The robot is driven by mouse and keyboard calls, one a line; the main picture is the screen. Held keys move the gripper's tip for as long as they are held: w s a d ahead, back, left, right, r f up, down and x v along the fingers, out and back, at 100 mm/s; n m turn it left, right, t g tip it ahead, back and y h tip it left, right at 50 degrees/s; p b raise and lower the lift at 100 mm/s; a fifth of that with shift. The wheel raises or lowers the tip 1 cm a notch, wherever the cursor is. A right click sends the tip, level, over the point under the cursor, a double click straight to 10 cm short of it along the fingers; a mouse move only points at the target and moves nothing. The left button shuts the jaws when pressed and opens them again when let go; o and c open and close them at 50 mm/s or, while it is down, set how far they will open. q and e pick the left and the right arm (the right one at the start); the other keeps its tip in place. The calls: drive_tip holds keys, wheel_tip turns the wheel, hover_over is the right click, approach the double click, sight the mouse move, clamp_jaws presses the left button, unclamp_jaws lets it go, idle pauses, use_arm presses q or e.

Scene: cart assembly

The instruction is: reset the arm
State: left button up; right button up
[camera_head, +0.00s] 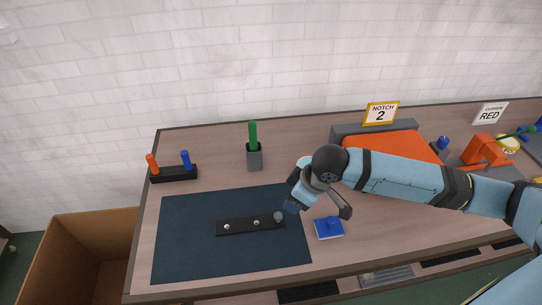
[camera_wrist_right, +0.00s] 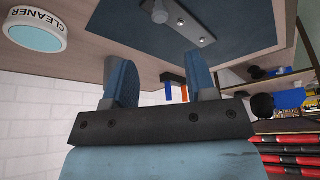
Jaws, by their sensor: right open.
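My right arm (camera_head: 400,175) reaches in from the right over the table. Its gripper (camera_head: 292,206) is beside the right end of a black bar (camera_head: 238,228) with several round studs, on the dark mat (camera_head: 180,255). In the right wrist view the gripper (camera_wrist_right: 160,78) shows its two blue fingers spread, with nothing between them. The bar (camera_wrist_right: 190,22) and the mat (camera_wrist_right: 240,15) show beyond the fingers. My left gripper is in neither view.
A blue block (camera_head: 329,228) lies just right of the gripper. A rack with orange and blue handles (camera_head: 174,174), a grey holder with a green handle (camera_head: 254,157) and an orange pad (camera_head: 385,143) stand farther back. A CLEANER container (camera_wrist_right: 35,33) shows in the wrist view.

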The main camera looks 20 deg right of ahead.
drive_tip(key=shift+a, duration=0.15)
drive_tip(key=s+a+f+m+t+y+p, duration=0.2)
drive_tip(key=s+a+f+t+y+p, duration=0.15)
drive_tip(key=a+p, duration=0.4)
drive_tip(key=s+d+f+m+t+h+p, duration=0.2)
drive_tip(key=s+f+t+h, duration=0.1)
drive_tip(key=s, duration=0.7)
drive_tip(key=shift+s+f+m+t, duration=0.2)
drive_tip(key=shift+s+m+t, duration=0.15)
drive_tip(key=shift+t, duration=0.1)
